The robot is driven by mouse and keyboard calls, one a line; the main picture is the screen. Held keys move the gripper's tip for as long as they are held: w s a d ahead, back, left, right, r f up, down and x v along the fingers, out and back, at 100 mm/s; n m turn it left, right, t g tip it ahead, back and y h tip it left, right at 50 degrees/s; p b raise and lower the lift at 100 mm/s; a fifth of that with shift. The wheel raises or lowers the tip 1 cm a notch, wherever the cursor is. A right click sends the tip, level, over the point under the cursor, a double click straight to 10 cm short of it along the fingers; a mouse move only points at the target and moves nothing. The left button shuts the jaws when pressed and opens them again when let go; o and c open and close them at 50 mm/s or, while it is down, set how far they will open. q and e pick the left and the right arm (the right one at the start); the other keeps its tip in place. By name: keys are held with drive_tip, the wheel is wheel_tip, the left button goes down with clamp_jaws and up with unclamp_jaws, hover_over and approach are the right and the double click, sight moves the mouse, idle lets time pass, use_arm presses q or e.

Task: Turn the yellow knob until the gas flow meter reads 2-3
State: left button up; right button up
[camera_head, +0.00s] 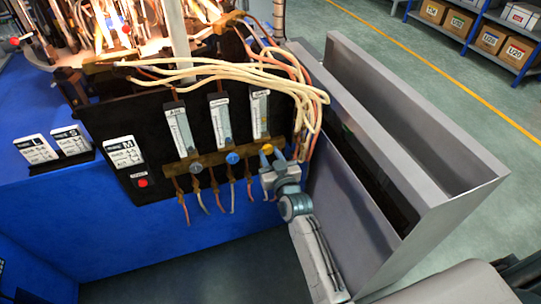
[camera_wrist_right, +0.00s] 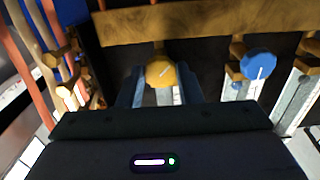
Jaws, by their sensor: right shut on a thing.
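The yellow knob (camera_head: 267,149) is on the brass bar below the rightmost flow meter (camera_head: 260,115). In the right wrist view the yellow knob (camera_wrist_right: 160,72), with a white line on its face, sits between the two fingers. My right gripper (camera_head: 268,163) reaches up from below and is shut on the knob; its fingers (camera_wrist_right: 160,88) also show in the wrist view. The meter's scale is too small to read. My left gripper is not in view.
Cream hoses (camera_head: 240,68) arch over the black panel (camera_head: 150,125). A grey metal bin (camera_head: 340,180) stands close right of my arm. Flames burn at upper left.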

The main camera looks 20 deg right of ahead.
drive_tip(key=m+p, duration=0.2)
drive_tip(key=m, duration=0.3)
drive_tip(key=shift+r, duration=0.1)
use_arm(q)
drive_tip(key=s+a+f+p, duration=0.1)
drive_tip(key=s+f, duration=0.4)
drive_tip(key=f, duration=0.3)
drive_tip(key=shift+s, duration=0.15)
use_arm(e)
drive_tip(key=shift+m, duration=2.4)
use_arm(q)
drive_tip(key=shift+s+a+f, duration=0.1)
use_arm(e)
drive_tip(key=o, duration=1)
drive_tip(key=shift+s, duration=0.1)
